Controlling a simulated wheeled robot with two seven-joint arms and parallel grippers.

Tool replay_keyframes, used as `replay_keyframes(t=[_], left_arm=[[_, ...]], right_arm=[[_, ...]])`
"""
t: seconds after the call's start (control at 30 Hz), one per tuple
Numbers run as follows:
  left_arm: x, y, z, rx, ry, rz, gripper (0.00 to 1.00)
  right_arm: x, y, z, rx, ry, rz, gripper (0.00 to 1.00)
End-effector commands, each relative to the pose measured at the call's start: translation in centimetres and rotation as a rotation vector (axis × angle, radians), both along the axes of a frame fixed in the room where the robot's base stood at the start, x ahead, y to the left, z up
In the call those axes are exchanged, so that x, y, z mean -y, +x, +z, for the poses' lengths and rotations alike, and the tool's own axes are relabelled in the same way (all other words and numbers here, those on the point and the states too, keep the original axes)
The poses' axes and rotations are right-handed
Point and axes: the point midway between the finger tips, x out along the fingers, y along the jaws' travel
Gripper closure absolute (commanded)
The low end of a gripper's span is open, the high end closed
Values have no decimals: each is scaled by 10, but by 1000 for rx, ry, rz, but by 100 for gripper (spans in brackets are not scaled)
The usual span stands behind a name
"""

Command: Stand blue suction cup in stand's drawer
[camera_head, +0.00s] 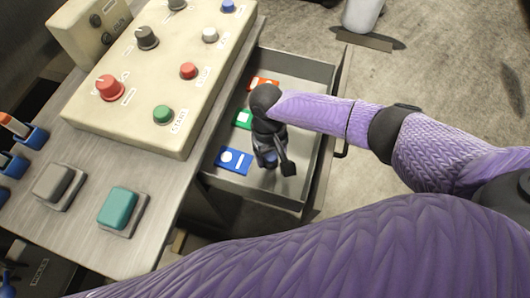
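The stand's drawer (305,88) is pulled open beside the sloped control panel. Its floor carries a blue marker with a white circle (234,160), a green marker (243,119) and a red-orange marker (264,84), the last two partly covered by my arm. My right gripper (276,164) points down into the drawer, just right of the blue marker. Its fingers are dark and small from above, so I cannot tell whether they are open or hold anything. I cannot make out the blue suction cup. My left gripper is not in view.
A beige control panel (185,60) with several knobs and buttons stands left of the drawer. A metal ledge (85,170) carries a grey button (53,182), a teal button (118,207) and blue holders (35,137). Bare floor lies beyond the drawer, with a pale cylindrical object (362,15).

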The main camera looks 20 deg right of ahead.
Motion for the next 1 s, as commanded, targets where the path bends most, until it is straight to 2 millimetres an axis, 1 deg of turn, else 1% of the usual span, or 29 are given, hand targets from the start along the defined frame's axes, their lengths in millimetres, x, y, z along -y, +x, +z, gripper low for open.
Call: replay_keyframes(t=[0.27,0.33,0.37,0.47,0.53,0.6,0.7,0.83,1.0], left_arm=[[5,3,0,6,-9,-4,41],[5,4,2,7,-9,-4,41],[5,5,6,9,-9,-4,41],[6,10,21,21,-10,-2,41],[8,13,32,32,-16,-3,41],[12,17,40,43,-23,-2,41],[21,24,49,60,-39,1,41],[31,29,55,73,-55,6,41],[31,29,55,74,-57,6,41]], right_arm=[[3,-2,1,3,2,0,21],[3,-2,6,5,2,1,21],[3,-1,12,6,3,1,21],[2,4,40,10,4,1,21],[1,8,62,10,4,1,21],[0,12,81,9,4,0,21],[-1,17,103,8,4,0,21],[-2,21,119,5,3,0,21],[-3,22,122,4,3,0,21]])
